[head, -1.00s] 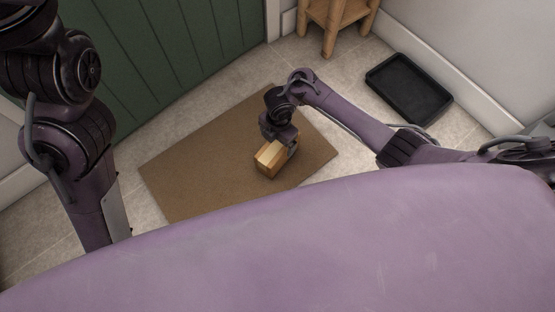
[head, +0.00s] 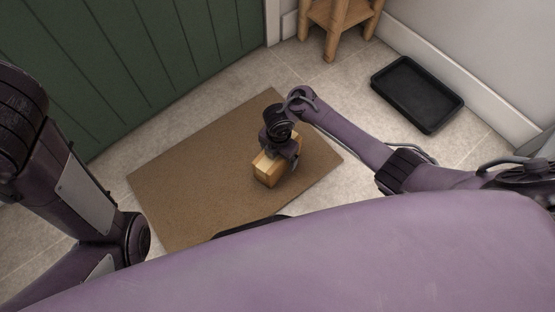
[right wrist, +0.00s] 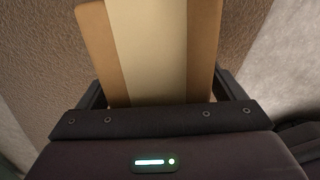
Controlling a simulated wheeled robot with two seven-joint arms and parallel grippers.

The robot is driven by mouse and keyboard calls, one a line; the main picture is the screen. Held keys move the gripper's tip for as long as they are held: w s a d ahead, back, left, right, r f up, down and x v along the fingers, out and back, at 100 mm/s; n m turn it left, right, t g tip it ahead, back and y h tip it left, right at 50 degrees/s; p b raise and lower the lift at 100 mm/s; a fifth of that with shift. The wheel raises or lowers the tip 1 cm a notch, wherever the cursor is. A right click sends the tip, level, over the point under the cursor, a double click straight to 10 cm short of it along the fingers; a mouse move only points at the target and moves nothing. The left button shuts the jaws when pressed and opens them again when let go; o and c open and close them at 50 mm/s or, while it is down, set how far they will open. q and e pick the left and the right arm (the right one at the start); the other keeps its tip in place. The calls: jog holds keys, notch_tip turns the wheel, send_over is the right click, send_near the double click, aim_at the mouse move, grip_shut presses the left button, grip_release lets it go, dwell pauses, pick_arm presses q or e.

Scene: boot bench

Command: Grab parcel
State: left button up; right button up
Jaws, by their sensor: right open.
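The parcel (head: 267,174) is a small tan cardboard box with a paler strip of tape along its top. It rests on the brown doormat (head: 190,190). My right gripper (head: 283,160) is over the parcel from above, partly hiding it in the head view. In the right wrist view the parcel (right wrist: 150,50) fills the space ahead of the palm, between the two dark fingers, which are open on either side of it. Whether the fingers touch its sides cannot be told. My left arm is at the left of the head view, and its fingertips are not seen.
A black boot tray (head: 417,93) lies on the tiles at the upper right, by the white wall. A wooden bench (head: 338,22) stands at the top. A green panelled door (head: 120,60) is behind the mat. The tiles between mat and tray are clear.

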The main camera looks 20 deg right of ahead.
jog(key=c, duration=1.3)
jog(key=shift+c, duration=0.2)
jog(key=shift+r, duration=0.1)
